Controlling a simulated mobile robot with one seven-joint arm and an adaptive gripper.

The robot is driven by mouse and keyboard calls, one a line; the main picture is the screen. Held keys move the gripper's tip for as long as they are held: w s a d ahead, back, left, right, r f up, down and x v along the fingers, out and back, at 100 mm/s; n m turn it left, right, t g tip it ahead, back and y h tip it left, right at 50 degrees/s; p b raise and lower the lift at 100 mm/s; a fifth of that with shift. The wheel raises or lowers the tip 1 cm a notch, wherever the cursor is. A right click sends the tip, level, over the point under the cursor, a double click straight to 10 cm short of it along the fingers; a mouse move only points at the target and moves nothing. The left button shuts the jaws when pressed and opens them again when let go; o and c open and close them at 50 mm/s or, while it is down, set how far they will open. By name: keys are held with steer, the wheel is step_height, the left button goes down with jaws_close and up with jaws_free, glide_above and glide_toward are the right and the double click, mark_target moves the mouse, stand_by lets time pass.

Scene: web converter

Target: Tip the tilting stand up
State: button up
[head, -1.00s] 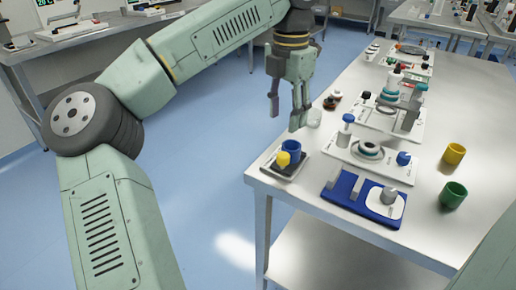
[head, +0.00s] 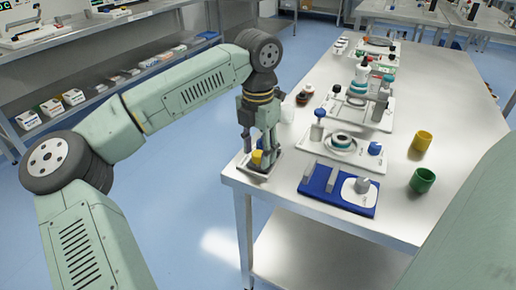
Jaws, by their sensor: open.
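A small low stand (head: 264,171) with a dark top and pale rim lies at the near left corner of the steel table (head: 300,218). I take it to be the tilting stand, but cannot tell this for sure. A yellow piece (head: 256,157) on it shows between my fingers.
A blue base (head: 325,199) with grey parts stands right of the stand. A white plate with a ring device (head: 343,143) is behind it. Yellow (head: 422,141) and green (head: 422,181) cups stand at right. The table between them and the devices is clear.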

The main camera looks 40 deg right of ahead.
steer(key=shift+c, duration=0.3)
jaws_close()
stand_by(0.5)
